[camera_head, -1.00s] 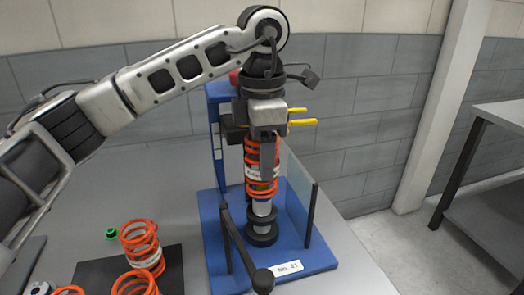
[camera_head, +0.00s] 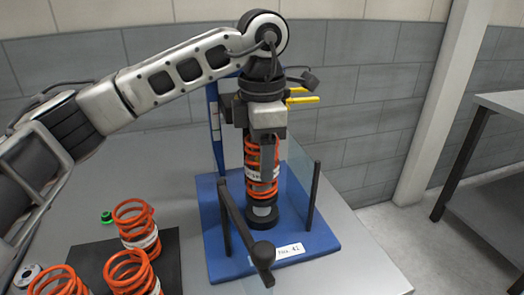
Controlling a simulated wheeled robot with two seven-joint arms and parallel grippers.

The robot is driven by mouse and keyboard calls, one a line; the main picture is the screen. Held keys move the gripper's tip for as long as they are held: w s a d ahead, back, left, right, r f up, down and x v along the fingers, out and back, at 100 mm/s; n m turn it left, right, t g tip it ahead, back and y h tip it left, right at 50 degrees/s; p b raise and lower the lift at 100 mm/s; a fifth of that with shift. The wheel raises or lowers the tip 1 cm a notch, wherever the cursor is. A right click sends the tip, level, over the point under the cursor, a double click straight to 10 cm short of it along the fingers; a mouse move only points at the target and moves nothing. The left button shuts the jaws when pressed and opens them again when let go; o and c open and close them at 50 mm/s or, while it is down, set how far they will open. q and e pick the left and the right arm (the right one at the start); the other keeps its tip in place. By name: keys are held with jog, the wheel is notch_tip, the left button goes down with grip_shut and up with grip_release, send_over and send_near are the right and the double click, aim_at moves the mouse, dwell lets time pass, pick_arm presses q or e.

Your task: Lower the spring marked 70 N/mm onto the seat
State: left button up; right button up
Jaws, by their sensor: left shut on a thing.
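My left gripper (camera_head: 266,160) is shut on an orange coil spring (camera_head: 252,160) with a white printed band; the print is too small to read. The dark round seat (camera_head: 263,220) is at the foot of the rod. The spring's lower end is just above the seat; I cannot tell whether they touch. The gripper fingers hide part of the spring. My right gripper is not in view.
Several orange springs (camera_head: 137,225) stand around a black mat (camera_head: 170,262) at left.

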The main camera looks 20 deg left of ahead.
pick_arm(q)
jog(key=shift+f, duration=0.3)
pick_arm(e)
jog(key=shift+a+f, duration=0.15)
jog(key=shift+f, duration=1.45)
pick_arm(q)
jog(key=o, duration=1.3)
jog(key=shift+o, duration=0.2)
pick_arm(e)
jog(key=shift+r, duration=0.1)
pick_arm(q)
notch_tip(320, 180, up, 8)
jog(key=p, duration=0.6)
jog(key=shift+r, duration=0.2)
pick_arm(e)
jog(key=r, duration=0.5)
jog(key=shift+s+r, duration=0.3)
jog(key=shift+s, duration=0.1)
